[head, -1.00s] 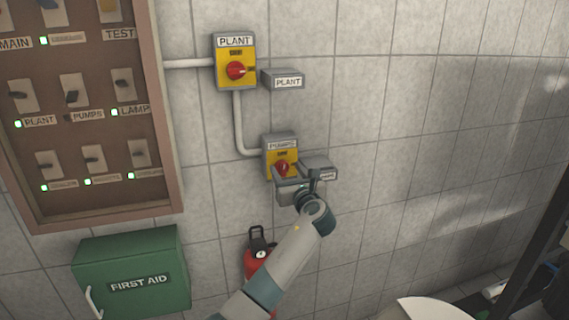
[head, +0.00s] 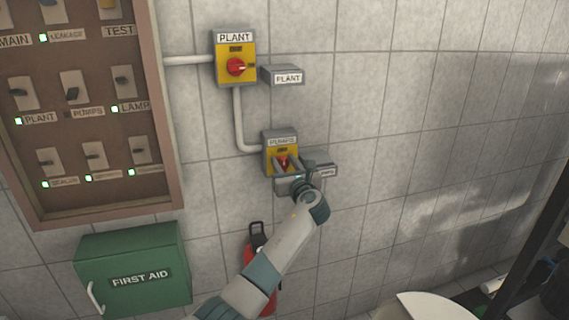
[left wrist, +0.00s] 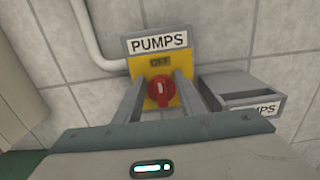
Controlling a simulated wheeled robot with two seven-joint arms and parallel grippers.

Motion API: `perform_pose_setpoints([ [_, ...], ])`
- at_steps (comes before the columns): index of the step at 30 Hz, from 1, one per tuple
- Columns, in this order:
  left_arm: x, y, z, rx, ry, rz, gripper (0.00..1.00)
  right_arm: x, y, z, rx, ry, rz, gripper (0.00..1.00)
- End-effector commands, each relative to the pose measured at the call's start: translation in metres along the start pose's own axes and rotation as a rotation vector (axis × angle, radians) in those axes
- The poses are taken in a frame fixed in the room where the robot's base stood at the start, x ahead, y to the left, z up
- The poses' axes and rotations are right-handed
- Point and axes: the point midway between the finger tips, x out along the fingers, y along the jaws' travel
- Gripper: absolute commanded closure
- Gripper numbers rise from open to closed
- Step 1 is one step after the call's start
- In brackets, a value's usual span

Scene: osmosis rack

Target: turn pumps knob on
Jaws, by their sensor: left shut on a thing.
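The red PUMPS knob (left wrist: 160,91) sits on a yellow plate (left wrist: 143,66) below an OFF mark, its grip upright in the left wrist view. In the head view the knob (head: 283,160) is partly hidden by my gripper. My left gripper (left wrist: 158,95) has one finger on each side of the knob and is shut on it. It also shows in the head view (head: 284,164), reaching up from below right. My right gripper is in neither view.
A grey box labelled PUMPS (left wrist: 245,88) juts out right of the switch. Above is the PLANT switch (head: 236,66) with its own box (head: 283,77). A breaker panel (head: 164,130) and a green first aid box (head: 132,270) are at left. A fire extinguisher (head: 249,262) hangs below.

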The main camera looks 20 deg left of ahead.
Motion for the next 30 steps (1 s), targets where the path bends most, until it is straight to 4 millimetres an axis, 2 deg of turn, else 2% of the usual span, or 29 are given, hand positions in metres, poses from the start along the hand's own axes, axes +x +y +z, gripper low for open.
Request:
perform_pose_setpoints([
  [8,0.000,-0.001,0.002,0.048,0.001,0.001,0.86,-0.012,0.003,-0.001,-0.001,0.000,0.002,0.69],
  [14,0.000,-0.002,0.005,0.146,0.002,0.001,0.86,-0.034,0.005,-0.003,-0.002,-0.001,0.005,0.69],
  [24,0.000,-0.007,0.003,0.425,0.001,0.001,0.86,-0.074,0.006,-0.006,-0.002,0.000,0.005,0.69],
  [30,0.000,-0.010,-0.002,0.615,0.000,0.001,0.86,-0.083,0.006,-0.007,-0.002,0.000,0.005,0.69],
])
